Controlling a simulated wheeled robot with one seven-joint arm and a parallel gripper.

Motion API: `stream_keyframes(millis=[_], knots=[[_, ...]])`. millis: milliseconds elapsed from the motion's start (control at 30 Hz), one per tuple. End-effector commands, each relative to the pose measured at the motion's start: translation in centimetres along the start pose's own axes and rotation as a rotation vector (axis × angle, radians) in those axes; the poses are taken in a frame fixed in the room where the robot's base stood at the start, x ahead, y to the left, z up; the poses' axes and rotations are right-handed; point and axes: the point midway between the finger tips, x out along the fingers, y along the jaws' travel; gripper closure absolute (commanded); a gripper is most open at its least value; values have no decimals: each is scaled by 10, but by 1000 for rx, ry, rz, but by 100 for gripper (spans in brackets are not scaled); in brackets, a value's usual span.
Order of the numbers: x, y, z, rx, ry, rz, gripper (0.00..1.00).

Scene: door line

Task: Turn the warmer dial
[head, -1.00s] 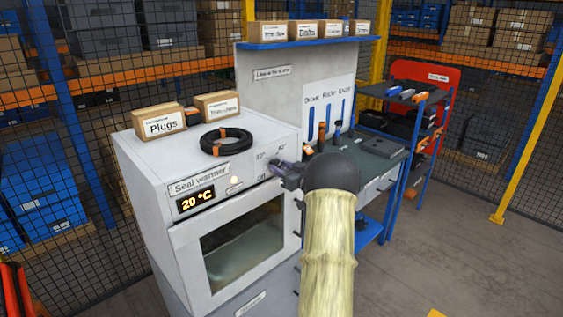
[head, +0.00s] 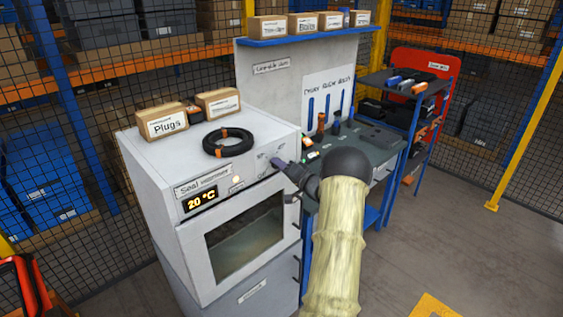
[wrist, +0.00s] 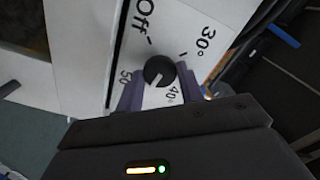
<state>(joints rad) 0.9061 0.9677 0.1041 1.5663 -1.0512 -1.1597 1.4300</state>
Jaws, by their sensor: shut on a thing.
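The seal warmer (head: 150,165) is a white cabinet with a windowed door, and its display (head: 201,199) reads 20 °C. Its dial (wrist: 158,68) is a round dark knob with a white pointer mark, seen in the wrist view among the labels Off, 30°, 40° and 50. The mark points toward the lower side, about between 40° and 50. My gripper (wrist: 160,88) has its purple fingers on either side of the knob, shut on it. In the head view my gripper (head: 279,164) is at the warmer's upper right front and hides the dial.
A coil of black hose (head: 228,141) and a Plugs box (head: 161,123) sit on the warmer's top. A workbench (head: 375,142) with tools stands to the right, behind my arm. A red-backed shelf trolley (head: 440,68) is beyond it. The floor at right is open.

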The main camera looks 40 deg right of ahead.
Motion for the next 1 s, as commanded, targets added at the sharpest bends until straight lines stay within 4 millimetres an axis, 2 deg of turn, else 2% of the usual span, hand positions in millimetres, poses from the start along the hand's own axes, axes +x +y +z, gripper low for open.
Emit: stream_keyframes(millis=[500, 700, 1000], knots=[[-1, 2, 3, 464, -5, 9, 85], [-2, 3, 3, 571, -4, 10, 85], [-2, 4, 4, 631, -4, 10, 85]])
